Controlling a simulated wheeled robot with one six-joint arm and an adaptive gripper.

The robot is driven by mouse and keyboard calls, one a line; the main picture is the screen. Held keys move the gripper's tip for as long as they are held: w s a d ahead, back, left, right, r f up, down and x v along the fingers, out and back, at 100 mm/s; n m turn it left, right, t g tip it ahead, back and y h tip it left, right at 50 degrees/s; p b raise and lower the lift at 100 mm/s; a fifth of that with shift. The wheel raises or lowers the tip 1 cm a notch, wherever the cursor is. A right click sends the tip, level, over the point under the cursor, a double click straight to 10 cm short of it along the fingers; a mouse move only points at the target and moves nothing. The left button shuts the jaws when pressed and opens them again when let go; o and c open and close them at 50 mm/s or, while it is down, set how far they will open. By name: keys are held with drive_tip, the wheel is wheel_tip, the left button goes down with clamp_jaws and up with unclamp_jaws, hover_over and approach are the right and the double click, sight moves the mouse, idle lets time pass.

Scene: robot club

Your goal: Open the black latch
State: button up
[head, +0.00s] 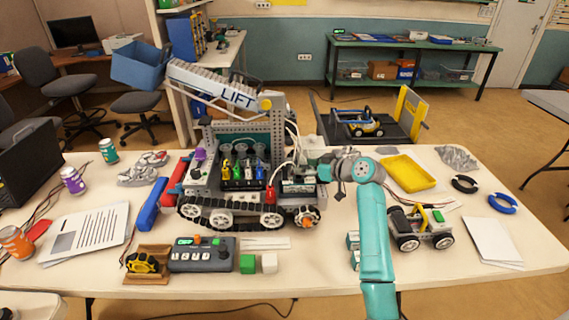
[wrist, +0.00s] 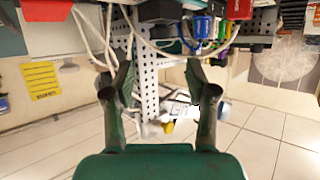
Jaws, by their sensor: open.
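The tracked lift robot (head: 238,130) stands on the table with a raised arm marked LIFT and a grey perforated mast. My gripper (head: 322,170) is at its right side, beside the box with wires (head: 298,186). In the wrist view my gripper (wrist: 157,80) is open, with nothing between its fingers. The perforated mast (wrist: 145,75) and white cables show behind and between them. A dark part (wrist: 158,10) sits at the top edge of the wrist view; I cannot tell whether it is the black latch. I cannot pick out the latch for certain in the head view.
A small wheeled car (head: 420,228) and a yellow tray (head: 408,173) are right of my arm. A control box (head: 200,254), green block (head: 247,263) and white block (head: 269,263) lie in front. Loose cables (wrist: 105,35) hang near my fingers.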

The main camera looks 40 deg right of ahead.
sight(286, 165)
drive_tip(key=x, duration=0.9)
drive_tip(key=shift+w+f, duration=0.15)
clamp_jaws()
